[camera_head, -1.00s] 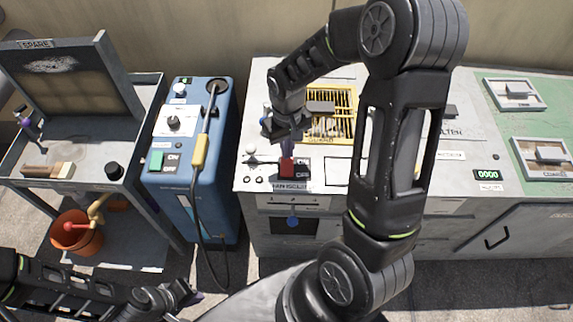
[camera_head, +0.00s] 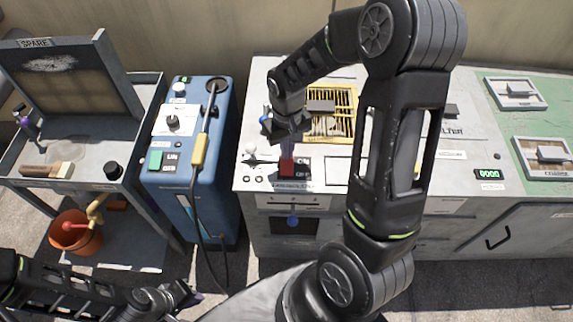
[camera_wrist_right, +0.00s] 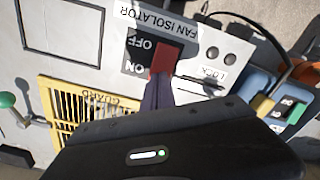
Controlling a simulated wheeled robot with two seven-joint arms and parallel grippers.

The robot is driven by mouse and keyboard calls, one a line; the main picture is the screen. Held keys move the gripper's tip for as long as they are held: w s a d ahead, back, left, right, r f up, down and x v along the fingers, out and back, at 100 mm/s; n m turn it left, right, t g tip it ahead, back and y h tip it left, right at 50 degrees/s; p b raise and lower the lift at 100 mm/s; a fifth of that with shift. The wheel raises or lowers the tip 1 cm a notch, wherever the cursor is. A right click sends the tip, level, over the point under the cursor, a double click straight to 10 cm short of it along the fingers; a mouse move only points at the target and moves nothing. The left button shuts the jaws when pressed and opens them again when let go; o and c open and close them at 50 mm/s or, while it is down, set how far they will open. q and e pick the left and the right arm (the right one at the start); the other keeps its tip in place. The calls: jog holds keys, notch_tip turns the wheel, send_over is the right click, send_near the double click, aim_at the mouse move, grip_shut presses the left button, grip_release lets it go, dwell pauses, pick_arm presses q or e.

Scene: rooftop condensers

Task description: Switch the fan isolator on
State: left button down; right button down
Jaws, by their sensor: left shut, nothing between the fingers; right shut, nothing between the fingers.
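The fan isolator is a black plate with a red switch (camera_head: 287,168) near the front left of the grey condenser top, with ON and OFF lettering beside it. In the right wrist view the red switch (camera_wrist_right: 164,58) sits beside the OFF and ON words on the plate (camera_wrist_right: 137,55). My right gripper (camera_head: 287,151) is shut, pointing down at the switch; its fingertips (camera_wrist_right: 157,86) are at or very near the red part. Contact cannot be told for certain. My left gripper (camera_head: 193,298) is shut and empty at lower left, away from the isolator.
A yellow guard grille (camera_head: 343,103) lies behind the isolator. A green-knobbed lever (camera_wrist_right: 8,99) and a LOCK label (camera_wrist_right: 208,74) are nearby. A blue machine (camera_head: 190,150) with a hose stands to the left, beside a grey cart (camera_head: 90,195). A 0000 display (camera_head: 489,174) is at right.

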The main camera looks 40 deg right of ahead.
jog(key=shift+f+b, duration=0.4)
jog(key=shift+f, duration=0.2)
jog(key=shift+r+p, duration=2.65)
jog(key=shift+r, duration=0.9)
